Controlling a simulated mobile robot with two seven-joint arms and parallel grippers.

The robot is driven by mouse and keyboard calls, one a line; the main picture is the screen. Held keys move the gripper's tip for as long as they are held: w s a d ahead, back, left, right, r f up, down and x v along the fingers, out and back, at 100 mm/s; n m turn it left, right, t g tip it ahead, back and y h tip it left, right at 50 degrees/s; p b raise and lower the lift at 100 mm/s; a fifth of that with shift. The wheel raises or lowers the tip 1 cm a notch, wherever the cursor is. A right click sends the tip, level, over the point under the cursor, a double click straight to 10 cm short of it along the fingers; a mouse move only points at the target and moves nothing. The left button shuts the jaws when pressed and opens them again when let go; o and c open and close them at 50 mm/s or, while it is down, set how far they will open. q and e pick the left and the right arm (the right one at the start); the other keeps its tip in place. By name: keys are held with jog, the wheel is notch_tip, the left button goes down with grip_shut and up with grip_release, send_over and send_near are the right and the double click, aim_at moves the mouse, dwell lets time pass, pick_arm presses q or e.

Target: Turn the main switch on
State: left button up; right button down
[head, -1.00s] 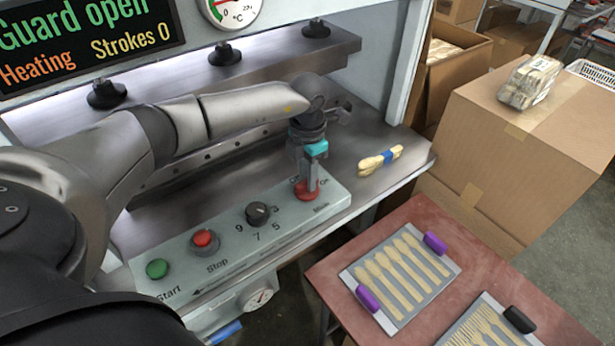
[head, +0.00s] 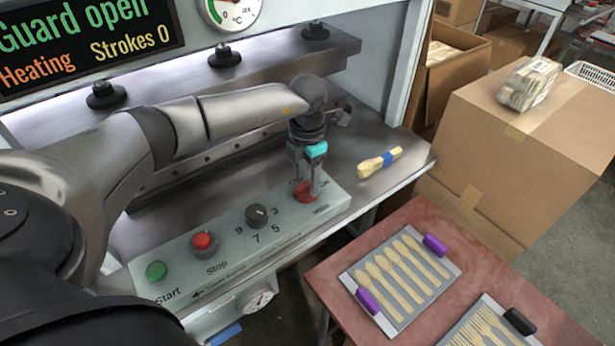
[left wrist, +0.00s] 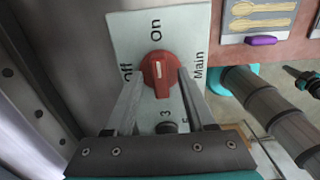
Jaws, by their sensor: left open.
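The main switch is a red knob (left wrist: 158,72) on a pale plate, with the words Off at its left, On above it and Main at its right in the left wrist view. Its white mark runs up toward the word On. In the head view the red knob (head: 305,192) is at the right end of the control panel (head: 235,238). My left gripper (head: 318,190) points down at it, open, with one finger on each side of the knob. I cannot tell whether the fingers touch it. My right gripper does not show.
A black dial (head: 257,215), a red stop button (head: 204,242) and a green start button (head: 157,271) sit along the panel. A banded spoon bundle (head: 367,168) lies on the metal bed behind. A red table (head: 405,218) with trays stands at the right.

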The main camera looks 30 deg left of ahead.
aim_at(307, 182)
pick_arm(q)
notch_tip(307, 182, up, 15)
jog(key=shift+p, duration=0.3)
jog(key=shift+r, duration=0.1)
dwell(0.4)
